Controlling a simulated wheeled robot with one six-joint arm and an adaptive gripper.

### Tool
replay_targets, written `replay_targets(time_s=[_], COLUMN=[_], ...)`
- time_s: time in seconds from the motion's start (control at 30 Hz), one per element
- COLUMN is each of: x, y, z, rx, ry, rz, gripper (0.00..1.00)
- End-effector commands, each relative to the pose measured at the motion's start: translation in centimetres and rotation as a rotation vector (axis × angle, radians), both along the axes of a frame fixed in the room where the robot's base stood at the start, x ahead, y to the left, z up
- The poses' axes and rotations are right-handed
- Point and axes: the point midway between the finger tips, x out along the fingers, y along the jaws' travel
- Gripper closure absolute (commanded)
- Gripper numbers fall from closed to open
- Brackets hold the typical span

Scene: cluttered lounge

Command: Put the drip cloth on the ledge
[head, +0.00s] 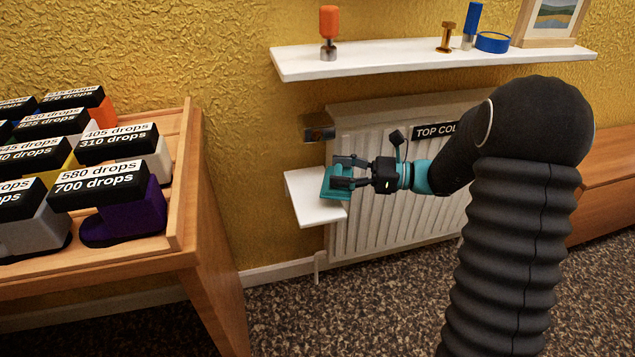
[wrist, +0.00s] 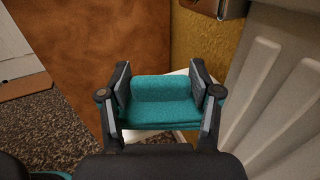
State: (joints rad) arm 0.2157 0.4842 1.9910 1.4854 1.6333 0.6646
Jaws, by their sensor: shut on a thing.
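The drip cloth (head: 333,184) is a folded teal cloth, held between the fingers of my gripper (head: 343,174). In the wrist view the cloth (wrist: 162,100) fills the space between the two dark fingers, and my gripper (wrist: 160,98) is shut on its sides. The ledge (head: 312,201) is a small white shelf low on the wall, left of the radiator. The cloth is over the ledge; I cannot tell whether it touches it. The white ledge (wrist: 189,137) shows partly around and under the cloth in the wrist view.
A white radiator (head: 377,222) stands right beside the ledge. A long white shelf (head: 400,64) above holds an orange-handled tool (head: 328,27), blue tape (head: 492,41) and a picture. A metal bracket (head: 319,134) is above the ledge.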

Motion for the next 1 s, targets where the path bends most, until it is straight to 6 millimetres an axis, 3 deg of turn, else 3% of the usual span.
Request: replay_targets(time_s=[0.1,0.2,0.47,0.7,1.0], x=[0.2,0.4,0.5,0.6,0.6], y=[2.5,3.7,5.3,5.3,5.3], z=[0.0,-0.1,0.0,-3.4,-3.6], rx=[0.001,0.000,0.000,0.000,0.000], ry=[0.000,0.000,0.000,0.002,0.000], rz=[0.004,0.002,0.002,0.000,0.000], gripper=[0.72,0.72,0.72,0.72,0.72])
